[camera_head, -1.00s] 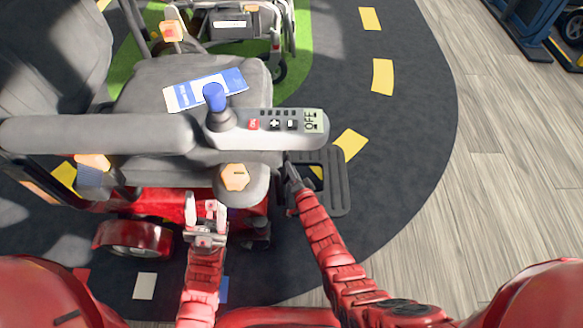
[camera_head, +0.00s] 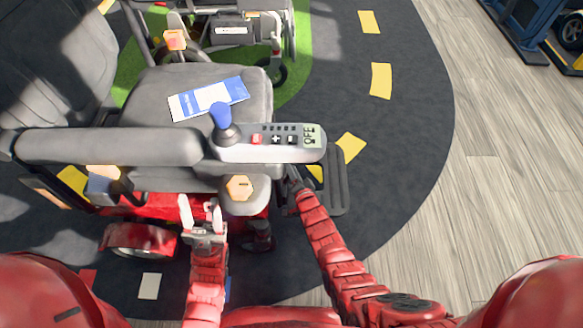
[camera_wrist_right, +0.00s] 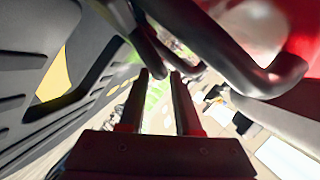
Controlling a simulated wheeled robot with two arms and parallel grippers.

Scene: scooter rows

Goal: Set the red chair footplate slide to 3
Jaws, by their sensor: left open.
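The red chair (camera_head: 185,207) is a power chair with a grey seat and red base, at the left in the head view. Its dark, ribbed footplate (camera_head: 333,182) lies to the right of the base, partly hidden by the armrest controller; it also fills the left of the right wrist view (camera_wrist_right: 30,105). I cannot read any slide scale. My right gripper (camera_head: 292,178) is at the footplate's left side, its tips partly hidden; in the right wrist view its two fingers (camera_wrist_right: 160,78) are apart with nothing clearly between them. My left gripper (camera_head: 204,208) is open and empty before the base.
The controller (camera_head: 270,142) with a blue joystick (camera_head: 221,117) overhangs my right gripper. Dark curved tubes (camera_wrist_right: 240,75) are close to the fingers' right side. A blue-and-white card (camera_head: 208,98) lies on the seat. Another chair (camera_head: 230,30) stands behind. The wooden floor (camera_head: 490,180) is clear at the right.

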